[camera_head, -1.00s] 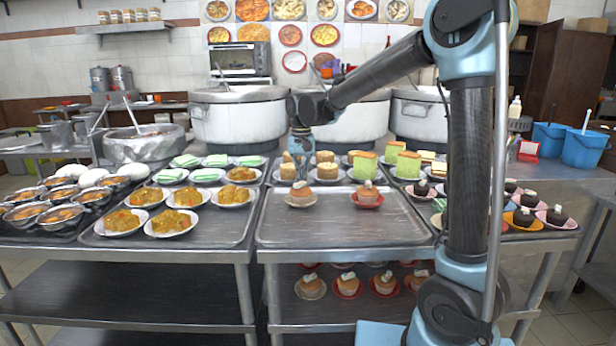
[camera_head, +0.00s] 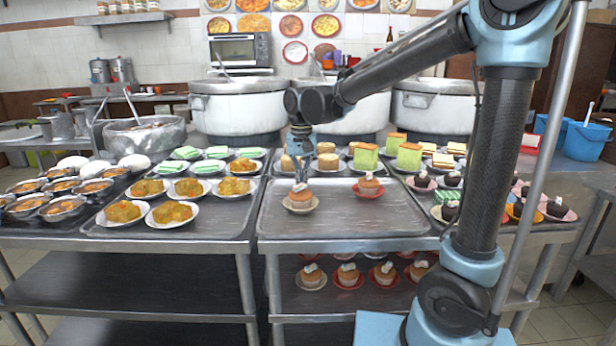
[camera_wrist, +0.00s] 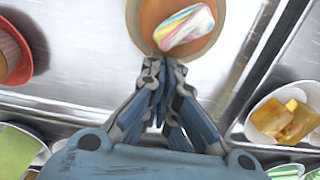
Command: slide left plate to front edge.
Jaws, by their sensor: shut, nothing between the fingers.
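The left plate (camera_head: 301,210) is a pale cream saucer with an orange-brown cupcake (camera_head: 300,199) on it. It sits on the near-left part of the metal tray (camera_head: 350,224), short of the front rim. My gripper (camera_head: 299,182) is shut and empty, pointing down just behind this cupcake. In the wrist view, the closed fingertips (camera_wrist: 164,66) are right at the edge of the cupcake (camera_wrist: 178,25), touching or nearly so; its topping is pastel striped.
A red plate (camera_head: 369,193) with another cupcake stands to the right, farther back. Yellow-topped plates (camera_head: 171,213) fill the neighbouring left tray. Cakes stand in a row behind. The tray's front area is clear.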

